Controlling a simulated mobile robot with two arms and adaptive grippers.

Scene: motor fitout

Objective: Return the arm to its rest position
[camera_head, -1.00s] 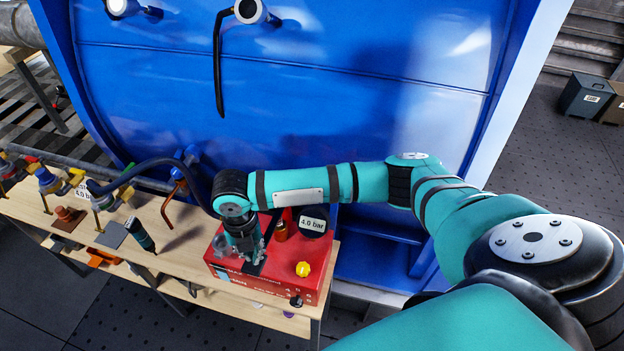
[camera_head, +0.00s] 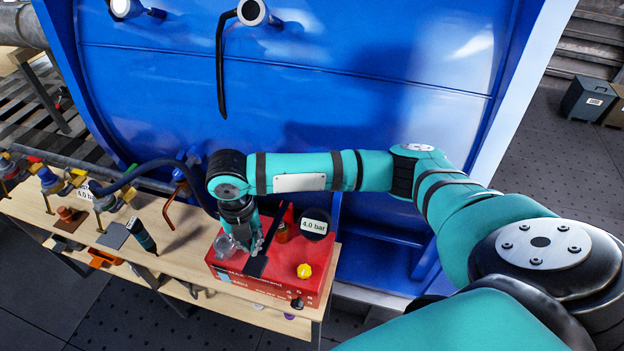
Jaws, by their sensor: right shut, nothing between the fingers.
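My right arm comes in from the right in teal and black and reaches across the front of a blue tank. Its right gripper (camera_head: 256,246) points down above the red box (camera_head: 285,277) on the bench. The gripper is shut with nothing visible in it, and it hides part of the box's top. I cannot tell exactly how far its fingertips are above the box. My left gripper is not in view.
The wooden bench (camera_head: 180,246) holds several valves and tools at left. The blue tank (camera_head: 330,80) stands close behind the arm.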

